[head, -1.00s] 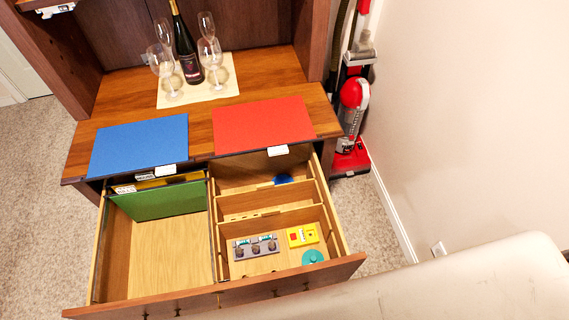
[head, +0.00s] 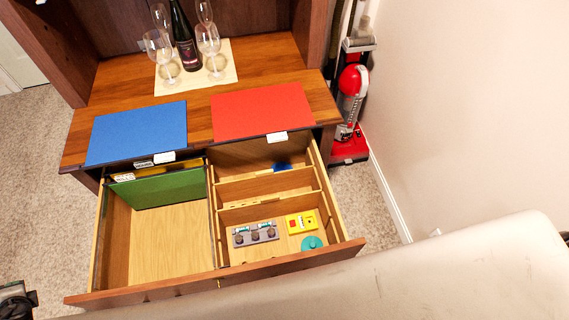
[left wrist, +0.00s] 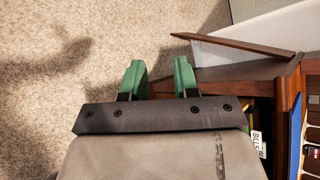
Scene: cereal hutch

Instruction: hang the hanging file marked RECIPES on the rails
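A blue file (head: 138,132) and a red file (head: 262,111) lie flat on the wooden hutch top, each with a white tab at its front edge. A green file (head: 165,190) hangs at the back of the open drawer's left bay, with a yellow file (head: 186,164) behind it. I cannot read RECIPES on any tab. In the left wrist view one tab in the drawer reads BILLS (left wrist: 258,143). My left gripper (left wrist: 158,78) has its green fingers apart and empty, over carpet beside the drawer. My right gripper is out of view.
The drawer's left bay (head: 165,245) is clear in front of the green file. Its right side has wooden dividers, a grey gadget (head: 255,234), a yellow gadget (head: 301,222) and a teal disc (head: 312,243). A bottle (head: 184,40) and glasses stand on a mat behind.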

